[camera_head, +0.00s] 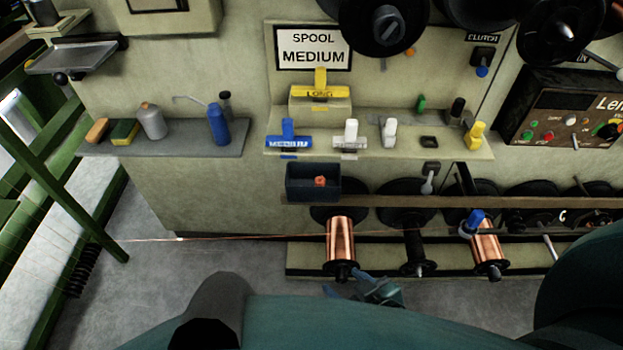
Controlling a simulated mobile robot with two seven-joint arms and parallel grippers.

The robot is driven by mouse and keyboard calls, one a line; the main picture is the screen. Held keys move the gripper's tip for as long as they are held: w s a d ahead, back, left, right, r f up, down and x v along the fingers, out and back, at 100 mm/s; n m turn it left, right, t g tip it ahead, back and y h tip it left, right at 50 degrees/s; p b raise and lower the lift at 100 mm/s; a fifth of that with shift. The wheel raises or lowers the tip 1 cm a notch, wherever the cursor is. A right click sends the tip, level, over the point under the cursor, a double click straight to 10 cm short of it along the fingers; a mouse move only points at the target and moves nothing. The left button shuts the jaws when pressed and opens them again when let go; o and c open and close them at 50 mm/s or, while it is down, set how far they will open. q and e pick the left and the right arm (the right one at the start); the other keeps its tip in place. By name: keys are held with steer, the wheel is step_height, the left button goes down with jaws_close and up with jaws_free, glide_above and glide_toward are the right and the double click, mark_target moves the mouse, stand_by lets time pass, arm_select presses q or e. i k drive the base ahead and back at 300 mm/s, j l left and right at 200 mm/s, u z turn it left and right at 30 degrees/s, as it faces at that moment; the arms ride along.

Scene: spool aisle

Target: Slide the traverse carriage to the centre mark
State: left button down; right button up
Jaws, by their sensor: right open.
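The traverse carriage appears to be the small grey piece with a blue knob (473,220) at the left part of a thin dark rail (530,231), in front of a copper spool (489,250). A white letter C (562,215) shows on a dark strip to the right of the blue knob. My right gripper (372,288) is low in the middle, open and empty, just below the left copper spool (341,240). It is left of and below the blue knob, apart from it. My left gripper is not in view.
A copper wire (230,238) runs left from the spools. A dark empty-spindled spool (405,230) stands between the copper ones. Above are a dark bin (313,183), a shelf with coloured handles (290,133) and a control box (565,108). Grey floor (150,270) is clear at left.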

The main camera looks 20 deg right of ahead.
mark_target(453, 116)
steer(key=z, duration=1.35)
